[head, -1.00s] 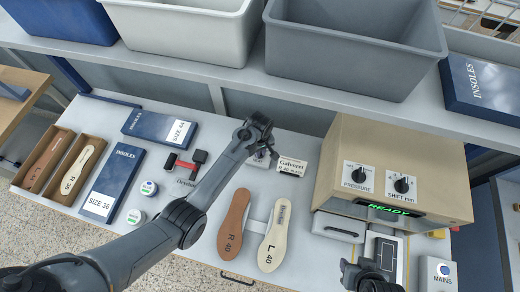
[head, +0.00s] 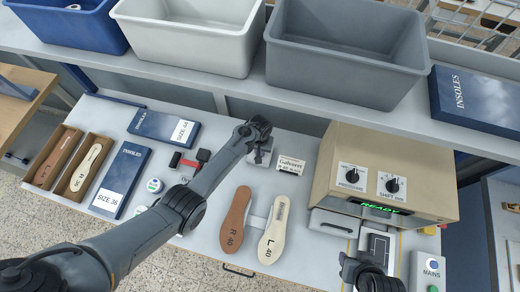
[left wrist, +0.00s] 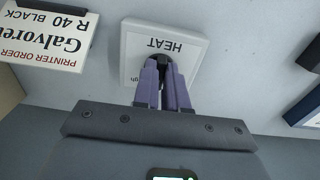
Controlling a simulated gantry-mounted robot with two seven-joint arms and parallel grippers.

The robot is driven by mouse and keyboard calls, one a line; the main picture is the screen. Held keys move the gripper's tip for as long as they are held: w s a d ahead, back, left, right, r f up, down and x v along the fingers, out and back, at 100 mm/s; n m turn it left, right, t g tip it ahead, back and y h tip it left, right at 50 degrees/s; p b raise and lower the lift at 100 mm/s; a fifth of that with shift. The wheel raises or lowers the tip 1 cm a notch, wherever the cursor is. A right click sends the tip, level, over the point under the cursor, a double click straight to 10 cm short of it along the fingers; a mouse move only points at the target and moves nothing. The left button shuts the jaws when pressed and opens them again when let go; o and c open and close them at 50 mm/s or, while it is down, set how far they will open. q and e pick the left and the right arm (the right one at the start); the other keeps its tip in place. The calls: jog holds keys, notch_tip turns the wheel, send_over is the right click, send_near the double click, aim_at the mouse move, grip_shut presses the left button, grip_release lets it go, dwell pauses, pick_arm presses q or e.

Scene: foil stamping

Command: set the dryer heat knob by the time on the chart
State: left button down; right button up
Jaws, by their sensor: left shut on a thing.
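The dryer heat dial is a white plate (left wrist: 133,55) lettered HEAT, upside down in the left wrist view, with a dark knob (left wrist: 174,60) at one edge. The plate also shows in the head view (head: 265,157), partly hidden by my left arm. My left gripper (left wrist: 168,64) is shut on the knob, its purple fingers hiding most of it and any pointer. I cannot read the heat setting. I cannot make out a time chart in either view. My right gripper (head: 350,266) is low at the right in the head view, its jaw opening unclear.
A printer order card (left wrist: 45,38) stands beside the dial. The beige press (head: 385,170) with its READY display is to the right. Insoles (head: 272,230) lie in front. Blue boxes (head: 122,180) are at left. Bins (head: 345,75) stand on the shelf above.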

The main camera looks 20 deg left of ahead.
dwell(0.5)
pick_arm(q)
jog(key=c, duration=1.2)
grip_release()
notch_tip(320, 180, up, 11)
jog(key=shift+f+p, duration=0.1)
jog(key=shift+p, duration=0.45)
